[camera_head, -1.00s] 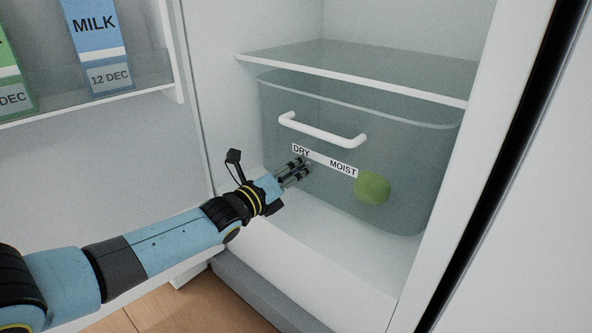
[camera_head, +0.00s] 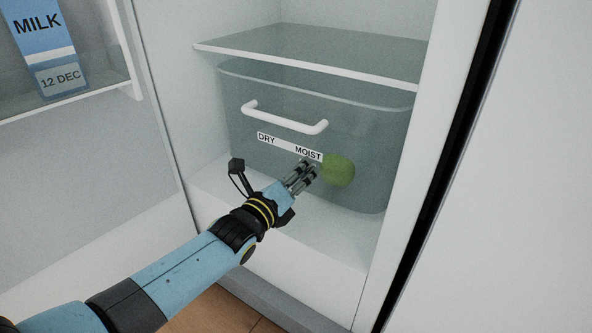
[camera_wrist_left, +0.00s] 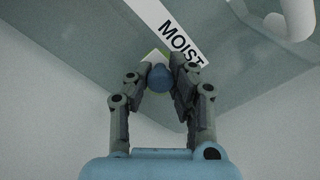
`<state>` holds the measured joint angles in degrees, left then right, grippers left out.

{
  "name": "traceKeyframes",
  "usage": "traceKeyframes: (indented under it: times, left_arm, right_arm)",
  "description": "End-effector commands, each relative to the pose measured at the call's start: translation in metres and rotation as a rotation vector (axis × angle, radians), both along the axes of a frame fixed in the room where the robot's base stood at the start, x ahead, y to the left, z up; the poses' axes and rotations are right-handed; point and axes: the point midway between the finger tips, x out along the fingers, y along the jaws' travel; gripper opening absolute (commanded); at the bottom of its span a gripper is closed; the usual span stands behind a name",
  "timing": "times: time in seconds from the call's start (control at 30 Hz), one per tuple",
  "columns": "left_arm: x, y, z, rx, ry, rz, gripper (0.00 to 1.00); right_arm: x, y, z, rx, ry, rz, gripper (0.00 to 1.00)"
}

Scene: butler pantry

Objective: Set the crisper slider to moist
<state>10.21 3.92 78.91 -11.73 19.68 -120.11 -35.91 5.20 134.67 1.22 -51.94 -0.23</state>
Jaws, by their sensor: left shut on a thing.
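The crisper drawer (camera_head: 270,165) is a see-through bin in the fridge, with a white label strip (camera_head: 281,143) reading DRY at its left end and MOIST at its right end. My left gripper (camera_head: 309,168) is at the MOIST end of the strip, just under that word. In the left wrist view my left gripper (camera_wrist_left: 162,88) is shut on a small blue-grey slider knob (camera_wrist_left: 160,76). The knob is beside the word MOIST (camera_wrist_left: 180,42). In the head view the fingers hide the knob. My right gripper is not in view.
A white bar handle (camera_head: 284,119) sits on the drawer above the strip. A round green thing (camera_head: 339,172) shows behind the drawer front. A glass shelf (camera_head: 310,57) is above. The open door at left holds a milk carton (camera_head: 43,45).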

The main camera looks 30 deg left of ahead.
Motion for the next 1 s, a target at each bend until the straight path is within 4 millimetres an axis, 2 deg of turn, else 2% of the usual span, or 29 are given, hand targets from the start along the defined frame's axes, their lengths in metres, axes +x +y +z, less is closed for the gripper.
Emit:
traceKeyframes:
  times: [0.03, 0.23, 0.57, 0.67, 1.0]
  left_arm:
    - [-0.001, -0.002, -0.001, -0.003, 0.001, -0.001, 0.2]
    - [-0.001, -0.001, -0.001, -0.002, 0.001, -0.001, 0.46]
    - [-0.004, 0.0, -0.001, -0.001, 0.001, -0.001, 0.47]
    - [-0.016, 0.0, -0.002, -0.001, 0.002, -0.001, 0.47]
    - [-0.089, 0.005, -0.001, -0.001, 0.002, -0.002, 0.47]
  right_arm:
    - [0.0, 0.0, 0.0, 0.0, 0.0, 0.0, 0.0]
    - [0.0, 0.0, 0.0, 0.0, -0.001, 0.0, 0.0]
    - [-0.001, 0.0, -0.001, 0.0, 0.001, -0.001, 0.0]
    - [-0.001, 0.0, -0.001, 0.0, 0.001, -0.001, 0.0]
    - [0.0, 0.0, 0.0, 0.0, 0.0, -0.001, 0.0]
